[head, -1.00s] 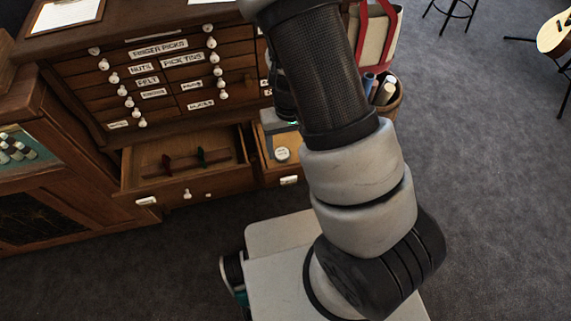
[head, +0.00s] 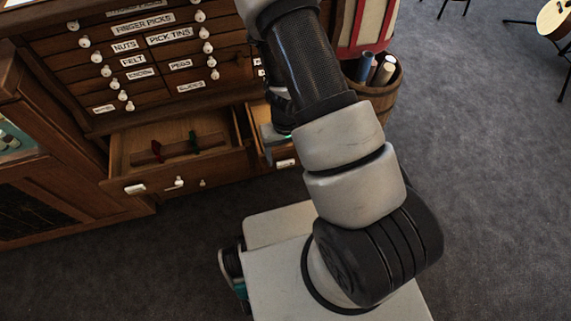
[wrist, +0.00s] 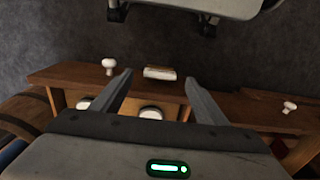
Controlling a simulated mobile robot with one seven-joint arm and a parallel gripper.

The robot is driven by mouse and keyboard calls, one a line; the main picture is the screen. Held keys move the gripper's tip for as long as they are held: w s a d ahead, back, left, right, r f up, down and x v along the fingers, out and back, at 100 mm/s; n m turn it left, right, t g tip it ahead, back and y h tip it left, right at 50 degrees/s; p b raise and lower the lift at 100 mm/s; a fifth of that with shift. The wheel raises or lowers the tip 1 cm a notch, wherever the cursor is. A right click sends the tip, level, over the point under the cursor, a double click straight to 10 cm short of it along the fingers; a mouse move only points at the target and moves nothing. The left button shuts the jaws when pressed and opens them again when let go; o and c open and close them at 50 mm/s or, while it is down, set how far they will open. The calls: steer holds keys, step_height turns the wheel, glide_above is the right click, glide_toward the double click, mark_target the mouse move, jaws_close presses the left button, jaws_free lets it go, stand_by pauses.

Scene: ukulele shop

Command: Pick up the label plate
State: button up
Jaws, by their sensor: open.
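A small pale label plate (wrist: 160,73) sits on the front of an open drawer in the wrist view. It also shows in the head view (head: 286,164), on the front of the right open drawer (head: 262,150). My gripper (wrist: 158,77) is open, with its two fingers apart and nothing between them. In the wrist view the plate appears between the fingertips, just beyond them; I cannot tell whether they touch the drawer. In the head view my arm hides most of the gripper (head: 277,133).
White round-topped items (wrist: 151,112) lie inside the drawer behind its front. White knobs (wrist: 109,66) stick out from the drawer fronts. Another open drawer (head: 180,150) holds a wooden divider. A barrel (head: 378,95) with rolls stands right of the cabinet.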

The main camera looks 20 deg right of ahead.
mark_target(285, 163)
step_height(285, 163, down, 2)
steer(key=shift+f, duration=0.15)
steer(key=c, duration=1.1)
steer(key=shift+c, duration=0.2)
